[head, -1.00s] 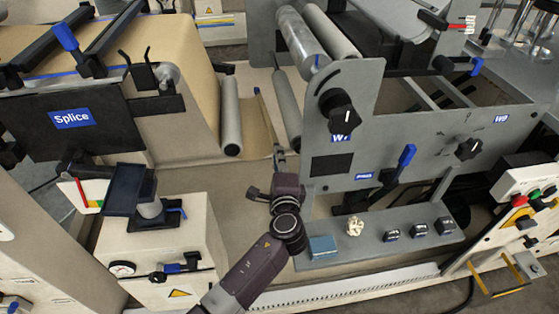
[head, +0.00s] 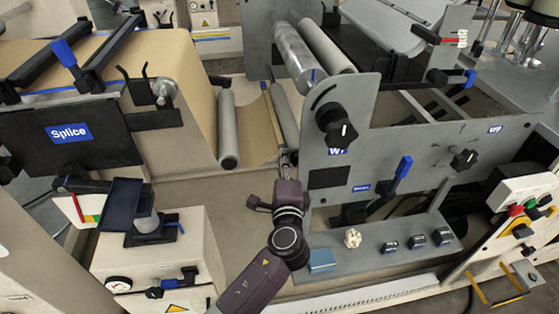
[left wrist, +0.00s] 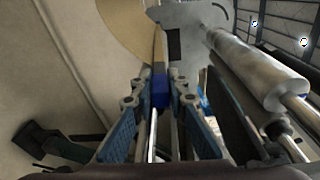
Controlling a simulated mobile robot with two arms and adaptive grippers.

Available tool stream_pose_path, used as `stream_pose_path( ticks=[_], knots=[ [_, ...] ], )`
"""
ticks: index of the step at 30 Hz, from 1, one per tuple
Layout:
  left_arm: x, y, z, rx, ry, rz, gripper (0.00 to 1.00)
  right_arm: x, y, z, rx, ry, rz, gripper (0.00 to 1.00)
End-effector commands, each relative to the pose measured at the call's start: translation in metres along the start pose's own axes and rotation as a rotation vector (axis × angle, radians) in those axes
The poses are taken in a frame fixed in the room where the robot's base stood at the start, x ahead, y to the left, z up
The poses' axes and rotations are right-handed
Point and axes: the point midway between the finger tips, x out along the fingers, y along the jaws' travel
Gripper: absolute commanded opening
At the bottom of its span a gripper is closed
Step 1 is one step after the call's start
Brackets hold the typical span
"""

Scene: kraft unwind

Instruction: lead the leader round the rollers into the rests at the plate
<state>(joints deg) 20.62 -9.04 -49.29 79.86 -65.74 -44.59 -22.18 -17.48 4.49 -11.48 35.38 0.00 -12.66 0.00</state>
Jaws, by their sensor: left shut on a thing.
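The leader is a thin bar (head: 271,112) with a blue far tip, at the end of a brown kraft web (head: 252,125). My left gripper (head: 288,160) holds the bar's near end. In the left wrist view the fingers (left wrist: 159,105) are shut around the leader's blue end (left wrist: 160,88), and the web (left wrist: 122,22) fans out beyond. The web hangs between a grey roller (head: 228,130) on the left and another roller (head: 286,118) close right of the bar. The upright grey plate (head: 385,145) stands right of the gripper. I cannot make out the rests. My right gripper is out of view.
A shiny roller (head: 296,55) and a grey roller (head: 328,48) lie above, behind the plate. A shelf (head: 375,262) with a blue block and small parts sits below the plate. The beige floor panel (head: 200,187) left of my gripper is clear.

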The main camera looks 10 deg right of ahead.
Motion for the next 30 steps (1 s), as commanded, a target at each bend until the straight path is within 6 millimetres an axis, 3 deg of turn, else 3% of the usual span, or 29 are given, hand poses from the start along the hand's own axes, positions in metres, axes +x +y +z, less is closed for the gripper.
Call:
stream_pose_path(
  ticks=[1, 18, 30],
  knots=[
    [-0.017, -0.026, -0.05, -0.089, 0.059, -0.007, 0.0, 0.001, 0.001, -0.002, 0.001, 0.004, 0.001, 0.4],
    [-0.029, -0.027, -0.033, -0.082, 0.079, -0.053, 0.0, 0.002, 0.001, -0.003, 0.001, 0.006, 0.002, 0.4],
    [-0.03, -0.031, -0.031, -0.08, 0.081, -0.057, 0.0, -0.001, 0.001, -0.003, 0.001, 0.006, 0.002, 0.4]
  ],
)
